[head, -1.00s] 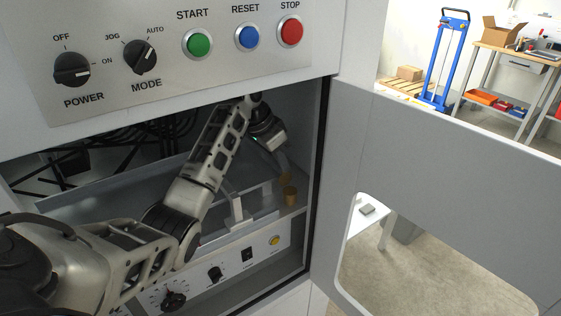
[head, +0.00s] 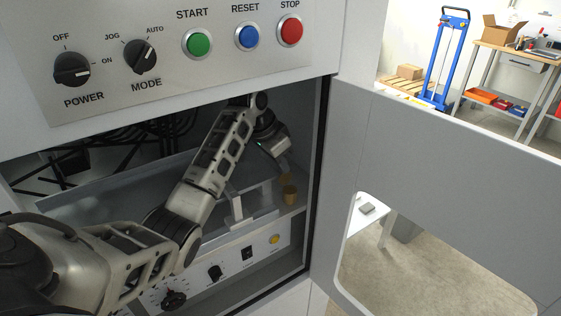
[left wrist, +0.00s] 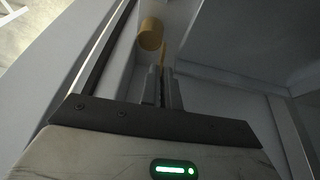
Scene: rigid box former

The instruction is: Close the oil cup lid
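The oil cup (head: 289,193) is a small brass cup on the ledge at the right inside the cabinet. It also shows in the left wrist view (left wrist: 150,34) as a yellow cylinder. A thin yellow piece (left wrist: 163,60), which looks like its lid seen edge-on, stands up beside the cup just beyond my fingertips. My left gripper (head: 285,153) is above and slightly behind the cup. In the left wrist view its fingers (left wrist: 161,88) are close together with a narrow gap. I cannot tell whether they touch the lid. My right gripper is not in view.
My left arm reaches through the cabinet opening below the button panel (head: 180,85). A clear sloped cover (head: 130,190) and a lower control panel (head: 262,243) lie under the arm. The open grey door (head: 450,150) stands at the right. Dark cables are at the back left.

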